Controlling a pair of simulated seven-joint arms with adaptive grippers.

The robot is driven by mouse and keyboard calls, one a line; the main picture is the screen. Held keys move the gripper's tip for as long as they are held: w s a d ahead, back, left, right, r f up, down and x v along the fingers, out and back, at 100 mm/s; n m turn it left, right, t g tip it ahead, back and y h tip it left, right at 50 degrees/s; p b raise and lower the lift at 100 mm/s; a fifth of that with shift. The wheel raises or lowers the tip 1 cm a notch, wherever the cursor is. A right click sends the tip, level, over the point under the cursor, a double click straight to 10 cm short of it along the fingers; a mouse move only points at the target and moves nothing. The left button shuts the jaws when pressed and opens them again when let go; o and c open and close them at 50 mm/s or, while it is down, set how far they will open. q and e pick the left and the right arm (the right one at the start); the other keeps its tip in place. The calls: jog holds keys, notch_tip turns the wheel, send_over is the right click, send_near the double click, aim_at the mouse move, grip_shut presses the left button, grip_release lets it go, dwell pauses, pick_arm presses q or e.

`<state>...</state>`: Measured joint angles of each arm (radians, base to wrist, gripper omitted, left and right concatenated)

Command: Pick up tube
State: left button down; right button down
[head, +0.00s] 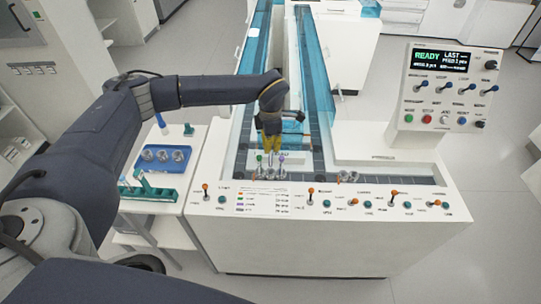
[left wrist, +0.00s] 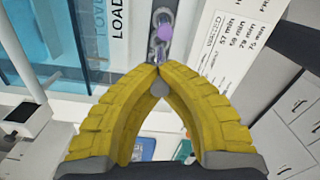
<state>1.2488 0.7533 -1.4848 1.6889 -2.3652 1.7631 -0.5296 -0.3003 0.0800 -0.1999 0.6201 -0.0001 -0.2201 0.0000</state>
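My left gripper (head: 270,151) points down over the front end of the track, with its yellow fingers among a small row of tubes. A green-capped tube (head: 259,160) stands on its left and a purple-capped tube (head: 282,160) on its right. In the left wrist view the fingertips (left wrist: 158,73) come together around a grey-capped tube (left wrist: 158,89); the cap shows between the fingers and the body below is hidden. The purple cap (left wrist: 165,32) shows just beyond the tips, apart from them. My right gripper is not in view.
A blue rack (head: 162,160) and a teal holder (head: 148,193) are on the side table at left. Toggle switches line the console's front (head: 330,204). Clear blue walls (head: 313,65) flank the track. A control panel (head: 450,88) reading READY stands at right.

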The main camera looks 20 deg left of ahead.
pick_arm(q)
notch_tip(320, 180, up, 14)
jog(key=shift+f, duration=0.2)
dwell(0.4)
